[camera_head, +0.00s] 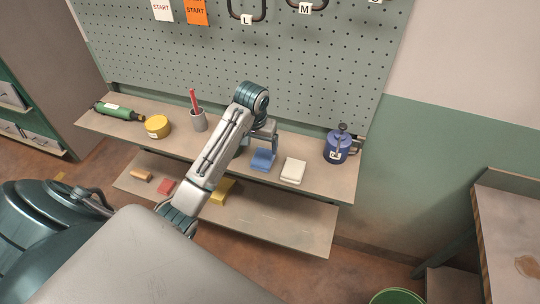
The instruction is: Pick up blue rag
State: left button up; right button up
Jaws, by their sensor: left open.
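The blue rag (262,160) lies folded on the upper shelf, to the left of a white folded cloth. My left arm reaches in from the lower left. My left gripper (271,140) is open and points down just above and behind the blue rag. I cannot tell whether the fingers touch the rag. My right gripper is not in view.
A pegboard (300,75) stands behind. A lower shelf (285,226) holds small coloured items.

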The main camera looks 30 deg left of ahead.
aim_at(263, 156)
pick_arm(q)
jog(key=w+f+b, duration=0.1)
jog(key=b, duration=0.1)
jog(key=shift+w+a+b, duration=0.15)
jog(key=shift+b, duration=0.15)
jog(key=shift+f+p, duration=0.15)
jog(key=shift+p, duration=0.15)
jog(key=shift+w+f+p, duration=0.25)
jog(key=shift+f+p, duration=0.05)
jog(key=shift+f, duration=0.6)
jog(key=f+p, duration=0.1)
jog(key=f, duration=0.1)
jog(key=w+f+p, duration=0.1)
jog(key=f+p, duration=0.1)
jog(key=shift+f, duration=0.75)
jog(key=c, duration=1.1)
jog(key=shift+o, duration=0.2)
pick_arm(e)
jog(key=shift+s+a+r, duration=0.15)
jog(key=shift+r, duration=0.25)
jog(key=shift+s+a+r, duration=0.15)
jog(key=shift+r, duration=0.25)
